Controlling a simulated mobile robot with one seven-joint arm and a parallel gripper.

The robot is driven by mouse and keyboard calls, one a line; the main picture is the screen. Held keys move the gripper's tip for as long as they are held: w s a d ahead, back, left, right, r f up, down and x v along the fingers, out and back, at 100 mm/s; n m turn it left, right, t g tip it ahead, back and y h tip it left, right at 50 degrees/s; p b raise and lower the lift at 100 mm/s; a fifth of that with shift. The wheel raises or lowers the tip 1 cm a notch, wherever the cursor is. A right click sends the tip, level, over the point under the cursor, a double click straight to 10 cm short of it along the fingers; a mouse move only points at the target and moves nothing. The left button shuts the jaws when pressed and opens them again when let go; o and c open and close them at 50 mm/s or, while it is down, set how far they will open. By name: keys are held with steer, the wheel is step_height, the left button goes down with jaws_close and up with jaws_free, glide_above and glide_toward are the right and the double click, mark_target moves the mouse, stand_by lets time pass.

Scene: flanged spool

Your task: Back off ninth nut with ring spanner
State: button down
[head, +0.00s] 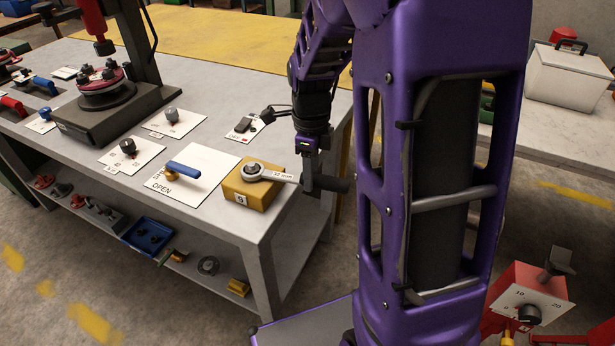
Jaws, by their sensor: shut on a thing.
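The ring spanner (281,176) is a pale metal bar with lettering on its shank and a dark grip at its right end. Its ring end lies over the top of a yellow block (247,191) marked with a figure. My gripper (311,183) points down and is shut on the spanner near the dark grip, just right of the block. The flanged spool (103,86) has a dark red flange with several nuts and stands on a grey base at the back left. Which nut is the ninth cannot be told.
On the grey bench (215,135) are a white card with a blue lever (184,170) marked OPEN, and several cards with knobs. A dark post (133,40) rises behind the spool. A red box with a dial (522,300) stands at the lower right.

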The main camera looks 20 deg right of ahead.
steer(key=shift+w+d+n+p, duration=0.2)
steer(key=shift+w+d+n, duration=0.2)
steer(key=shift+w+n, duration=0.25)
steer(key=shift+w+d+n+p, duration=0.15)
steer(key=shift+w+d+n, duration=0.2)
steer(key=shift+w+n, duration=0.25)
step_height(320, 180, up, 6)
steer(key=w+n+p, duration=0.1)
steer(key=p, duration=0.4)
steer(key=shift+w+d, duration=0.2)
steer(key=shift+d, duration=0.05)
steer(key=shift+w, duration=0.1)
